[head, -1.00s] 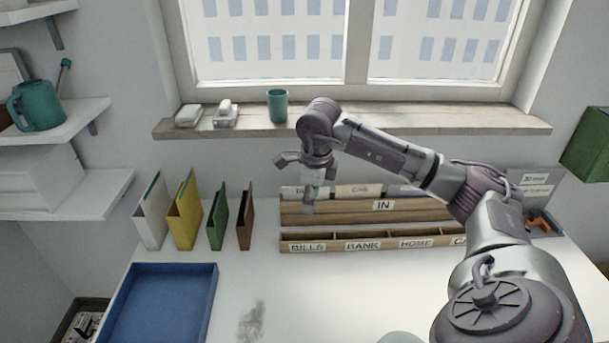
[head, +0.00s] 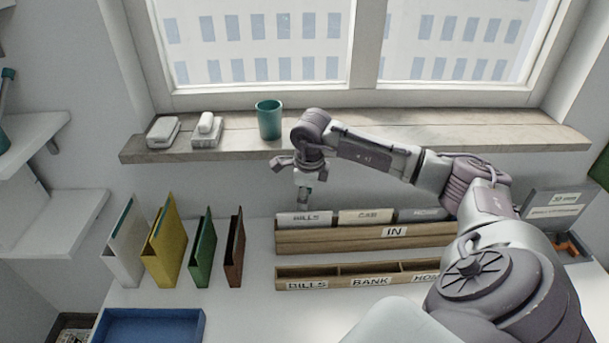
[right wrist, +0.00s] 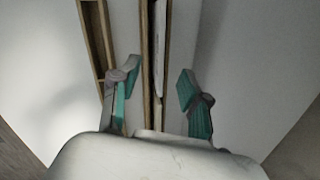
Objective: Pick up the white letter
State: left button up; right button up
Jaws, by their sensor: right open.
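The white letter (head: 303,219), marked BILLS, stands upright at the left end of the wooden IN box (head: 345,239). My right gripper (head: 303,200) hangs open and empty, pointing down just above this letter. In the right wrist view, my open fingers (right wrist: 155,92) are on either side of the IN box, and a thin white edge of the letter (right wrist: 160,45) shows between them. I cannot tell how far the fingertips are above it. My left gripper is not in view.
A cream letter (head: 366,216) and a grey letter (head: 418,214) stand to the right in the same box. A lower sorting box (head: 338,283) lies in front. Several upright folders (head: 164,243) stand at left. A teal cup (head: 269,120) is on the sill.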

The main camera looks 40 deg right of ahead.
aim_at(305, 213)
jog(key=f, duration=0.2)
jog(key=shift+w+d+f, duration=0.2)
jog(key=shift+w+f, duration=0.1)
jog(key=shift+w, duration=0.05)
jog(key=shift+f+p, duration=0.3)
jog(key=shift+p, duration=0.3)
jog(key=f, duration=0.1)
jog(key=f+p, duration=0.1)
jog(key=f, duration=0.1)
jog(key=shift+w+d+f+p, duration=0.1)
jog(key=shift+d+f+p, duration=0.1)
jog(key=shift+f+p, duration=0.1)
jog(key=shift+w+f, duration=0.1)
jog(key=shift+f, duration=0.3)
grip_shut()
